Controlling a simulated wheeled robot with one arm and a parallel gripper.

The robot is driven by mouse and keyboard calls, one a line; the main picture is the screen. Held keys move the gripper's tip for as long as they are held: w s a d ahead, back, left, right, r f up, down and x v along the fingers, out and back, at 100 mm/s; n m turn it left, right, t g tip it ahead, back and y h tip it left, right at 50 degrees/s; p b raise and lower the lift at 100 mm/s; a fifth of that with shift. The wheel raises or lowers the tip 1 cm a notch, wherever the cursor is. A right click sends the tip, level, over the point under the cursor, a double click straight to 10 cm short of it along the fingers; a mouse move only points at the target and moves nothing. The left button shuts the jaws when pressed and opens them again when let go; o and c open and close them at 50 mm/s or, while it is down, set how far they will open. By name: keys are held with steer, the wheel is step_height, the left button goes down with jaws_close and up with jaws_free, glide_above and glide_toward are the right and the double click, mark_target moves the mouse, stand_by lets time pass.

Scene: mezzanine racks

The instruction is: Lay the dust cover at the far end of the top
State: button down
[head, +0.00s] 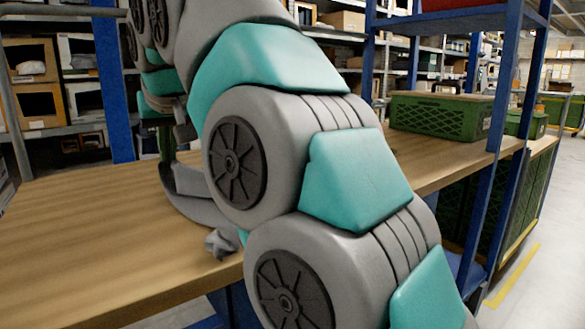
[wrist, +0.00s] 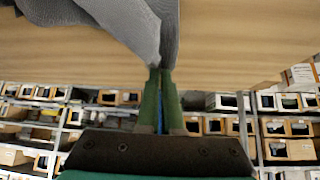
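The dust cover is a grey cloth (wrist: 140,28). In the wrist view it runs from my fingertips to the top edge, over the wooden top. My gripper (wrist: 161,72) has green fingers close together, pinching an edge of the cloth. In the head view my gripper (head: 167,160) points down above the wooden top (head: 80,230). The cloth (head: 192,182) hangs below it and reaches the top, with a crumpled end (head: 222,242) nearer to me. My arm hides much of the cloth.
A green crate (head: 440,115) stands on the right part of the top, beside a blue upright (head: 490,190). Another blue post (head: 113,90) stands at the left. Shelves with boxes (head: 40,105) are behind. The left part of the top is bare.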

steer(key=shift+f, duration=0.25)
steer(key=shift+c, duration=1.8)
jaws_free()
steer(key=v, duration=0.7)
steer(key=shift+s+r, duration=0.25)
steer(key=shift+r, duration=0.05)
